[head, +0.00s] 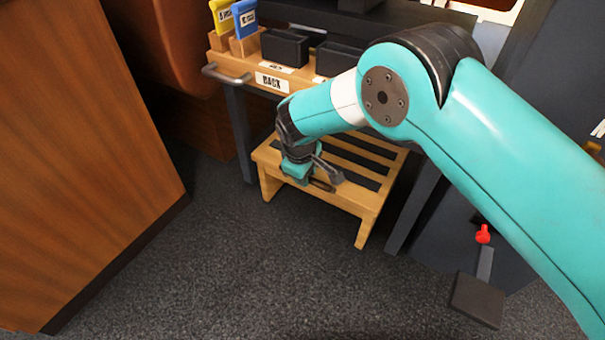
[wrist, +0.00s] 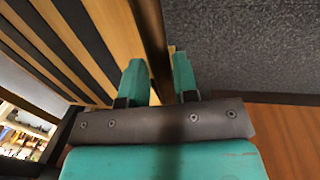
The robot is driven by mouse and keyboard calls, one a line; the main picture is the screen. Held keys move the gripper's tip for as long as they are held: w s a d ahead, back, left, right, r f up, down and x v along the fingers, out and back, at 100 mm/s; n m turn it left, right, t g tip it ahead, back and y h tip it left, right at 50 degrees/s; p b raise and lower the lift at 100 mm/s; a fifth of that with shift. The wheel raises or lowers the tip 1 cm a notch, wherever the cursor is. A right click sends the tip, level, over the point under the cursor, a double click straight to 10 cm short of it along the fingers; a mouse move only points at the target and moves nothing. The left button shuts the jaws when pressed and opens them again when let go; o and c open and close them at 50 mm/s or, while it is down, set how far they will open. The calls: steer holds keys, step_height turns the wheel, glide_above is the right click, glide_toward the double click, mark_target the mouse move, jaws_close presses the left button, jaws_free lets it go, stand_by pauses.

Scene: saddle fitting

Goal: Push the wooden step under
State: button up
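The wooden step (head: 365,197) has a slatted top and stands upright on the floor at the front of the workbench (head: 228,68), its back part beneath the bench top. My gripper (head: 308,184) is low at the step's front edge, left of its middle. In the wrist view, the two teal fingers of my gripper (wrist: 160,75) stand either side of a dark brown bar (wrist: 151,35) at the step's front, and the bar fills the gap between them. The slats (wrist: 70,45) show to the left. My forearm hides part of the step's back.
The bench legs (head: 238,130) stand close to both sides of the step. A wooden cabinet (head: 85,150) fills the left. A dark unit with a red knob (head: 482,234) and a pedal (head: 478,299) is at the right. The grey floor (head: 270,265) in front is clear.

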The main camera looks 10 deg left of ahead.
steer(key=shift+o, duration=1.2)
steer(key=s+a+r+p, duration=0.1)
steer(key=s+r+p, duration=0.2)
steer(key=r+p, duration=0.5)
step_height(320, 180, up, 9)
steer(key=shift+r, duration=0.1)
